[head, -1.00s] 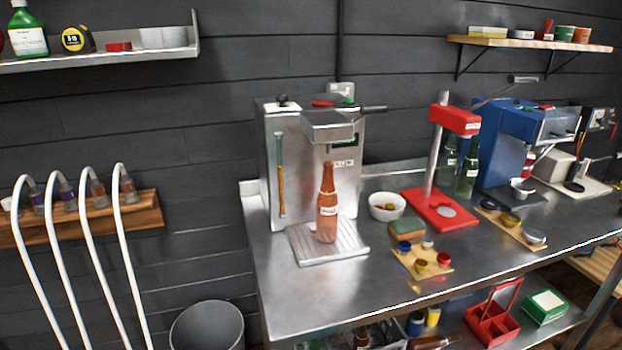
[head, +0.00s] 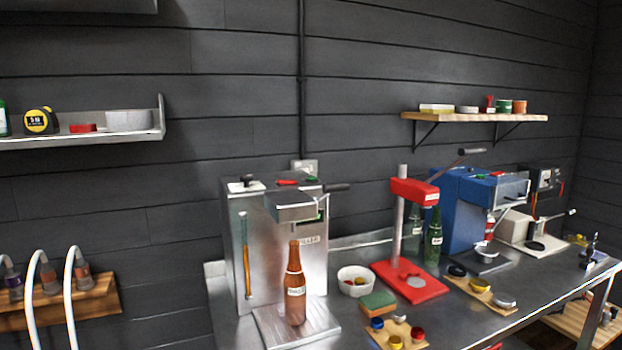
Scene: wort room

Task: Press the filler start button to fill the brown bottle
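The filler (head: 284,240) is a steel box machine standing at the left end of the steel bench, with a sight tube on its left side. The brown bottle (head: 295,287) stands upright on the filler's ribbed drip tray (head: 270,329), below the filling head (head: 293,205). A green part (head: 312,178) and a red part (head: 287,182) show on the filler's top, and more green shows beside the filling head; I cannot tell which is the start button. My gripper is not in view.
A red capper (head: 411,283), a white bowl (head: 356,281), a sponge (head: 378,303) and a board of coloured caps (head: 397,334) stand to the right of the filler. A blue machine (head: 462,212) stands farther right. Wall shelves (head: 480,116) hang above the bench.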

